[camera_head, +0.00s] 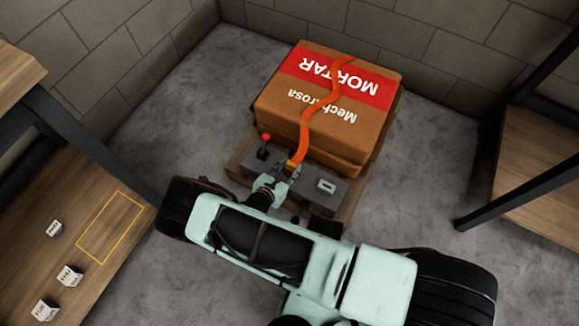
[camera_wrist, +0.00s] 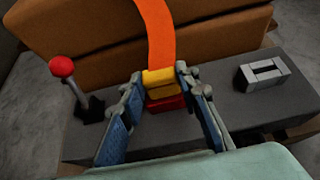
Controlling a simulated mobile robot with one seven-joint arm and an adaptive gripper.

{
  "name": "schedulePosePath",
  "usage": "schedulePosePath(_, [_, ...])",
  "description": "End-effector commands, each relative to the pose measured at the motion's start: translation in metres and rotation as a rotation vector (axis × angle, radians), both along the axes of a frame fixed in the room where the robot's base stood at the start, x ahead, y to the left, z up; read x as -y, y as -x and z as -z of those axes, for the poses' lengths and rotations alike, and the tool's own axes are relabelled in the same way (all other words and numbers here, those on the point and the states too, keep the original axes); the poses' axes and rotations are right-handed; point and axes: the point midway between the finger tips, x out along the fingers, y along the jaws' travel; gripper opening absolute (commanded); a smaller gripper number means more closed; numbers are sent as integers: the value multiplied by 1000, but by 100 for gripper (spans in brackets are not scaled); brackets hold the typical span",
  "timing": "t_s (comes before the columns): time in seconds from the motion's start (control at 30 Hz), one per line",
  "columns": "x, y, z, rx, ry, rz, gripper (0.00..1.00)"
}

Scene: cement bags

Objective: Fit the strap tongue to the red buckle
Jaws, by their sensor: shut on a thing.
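The orange strap (camera_head: 306,130) runs down over the stack of mortar bags and ends in a yellow tongue (camera_wrist: 160,82). My gripper (camera_wrist: 160,76) is shut on the tongue, one finger on each side of it. The red buckle (camera_wrist: 166,103) sits on the dark grey ledge just below the tongue, between my fingers. The tongue appears close over or against the buckle; I cannot tell whether it is inserted. In the head view my gripper (camera_head: 287,172) hides the buckle.
A red-knobbed lever (camera_wrist: 62,68) stands left of the buckle, and a light grey slotted block (camera_wrist: 263,73) sits to the right, both on the ledge (camera_wrist: 225,105). The bags (camera_head: 325,105) rise behind. A wooden table (camera_head: 65,240) with several white blocks is at left.

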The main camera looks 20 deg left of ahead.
Motion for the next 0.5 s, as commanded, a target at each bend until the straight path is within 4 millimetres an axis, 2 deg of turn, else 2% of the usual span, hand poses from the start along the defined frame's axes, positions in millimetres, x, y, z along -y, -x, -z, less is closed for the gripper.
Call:
schedulePosePath(0.37, [0,0,5,0,0,0,0])
schedulePosePath(0.4, [0,0,5,0,0,0,32])
schedulePosePath(0.5, [0,0,5,0,0,0,43])
